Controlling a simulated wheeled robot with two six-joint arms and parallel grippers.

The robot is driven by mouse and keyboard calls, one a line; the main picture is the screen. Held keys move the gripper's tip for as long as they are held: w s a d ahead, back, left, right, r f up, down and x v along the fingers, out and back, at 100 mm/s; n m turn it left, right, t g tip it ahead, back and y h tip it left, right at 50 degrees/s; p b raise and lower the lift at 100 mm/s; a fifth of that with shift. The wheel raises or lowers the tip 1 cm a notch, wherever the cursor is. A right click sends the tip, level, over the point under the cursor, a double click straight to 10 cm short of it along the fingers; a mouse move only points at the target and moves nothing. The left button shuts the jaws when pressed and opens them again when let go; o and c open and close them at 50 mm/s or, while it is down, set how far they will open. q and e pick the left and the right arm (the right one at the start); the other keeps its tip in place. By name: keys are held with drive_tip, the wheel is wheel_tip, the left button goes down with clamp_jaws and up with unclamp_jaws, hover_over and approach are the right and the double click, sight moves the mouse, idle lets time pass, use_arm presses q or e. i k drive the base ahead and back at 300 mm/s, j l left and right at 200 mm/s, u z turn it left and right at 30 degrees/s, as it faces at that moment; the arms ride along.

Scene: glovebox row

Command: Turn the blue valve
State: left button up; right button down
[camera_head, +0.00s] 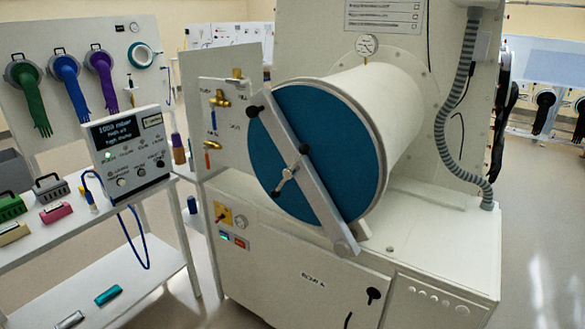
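The blue valve (214,118) is a small brass valve with a narrow blue handle that points straight down. It is on the upright white side panel left of the large cylinder. A similar brass valve with an orange-red handle (207,159) sits below it, its handle also hanging down. Neither of my grippers is in view, and nothing is touching the valve.
The cylinder's round blue door (335,140) with its grey diagonal bar (318,195) is just right of the valves. Open floor shows at right (545,220).

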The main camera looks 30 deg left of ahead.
sight(212, 105)
drive_tip(key=i+j+u, duration=0.3)
drive_tip(key=u, duration=0.15)
drive_tip(key=i+j+u, duration=0.55)
drive_tip(key=i+u, duration=0.2)
drive_tip(key=u, duration=0.15)
drive_tip(key=j+z, duration=0.1)
drive_tip(key=z, duration=0.3)
drive_tip(key=j+z, duration=0.15)
drive_tip(key=z, duration=0.25)
drive_tip(key=j+z, duration=0.1)
drive_tip(key=z, duration=0.25)
